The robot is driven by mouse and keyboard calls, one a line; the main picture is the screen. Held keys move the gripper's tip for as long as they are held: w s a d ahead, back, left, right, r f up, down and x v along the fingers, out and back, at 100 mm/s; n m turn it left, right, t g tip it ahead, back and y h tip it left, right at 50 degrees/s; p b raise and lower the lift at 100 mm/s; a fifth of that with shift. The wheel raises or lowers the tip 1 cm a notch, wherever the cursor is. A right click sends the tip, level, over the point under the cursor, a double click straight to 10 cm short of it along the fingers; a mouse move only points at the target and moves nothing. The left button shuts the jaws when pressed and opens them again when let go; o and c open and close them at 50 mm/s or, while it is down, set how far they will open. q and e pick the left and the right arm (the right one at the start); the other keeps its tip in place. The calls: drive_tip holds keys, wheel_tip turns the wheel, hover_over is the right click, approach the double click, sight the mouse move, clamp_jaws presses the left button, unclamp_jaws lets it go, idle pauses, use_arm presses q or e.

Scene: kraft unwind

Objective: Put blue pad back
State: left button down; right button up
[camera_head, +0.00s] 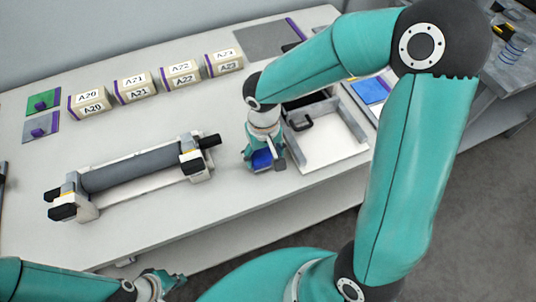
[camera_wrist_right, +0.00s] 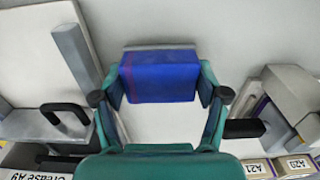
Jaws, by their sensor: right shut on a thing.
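Whether the pad touches the table I cannot tell. My left gripper (camera_head: 168,283) is at the bottom edge of the head view, away from the pad; its finger opening is unclear.
A dark roller (camera_head: 140,167) lies in a white stand to the left. A white tray (camera_head: 330,152) with a black handle stands just right of my gripper. Several labelled boxes (camera_head: 135,88), a green plate (camera_head: 43,101) and a blue sheet (camera_head: 370,91) are farther back.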

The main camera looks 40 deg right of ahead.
sight(264, 154)
drive_tip(key=shift+f, duration=0.9)
drive_tip(key=shift+f, duration=0.15)
drive_tip(key=o, duration=1.2)
wheel_tip(264, 154, up, 12)
drive_tip(key=shift+r, duration=0.2)
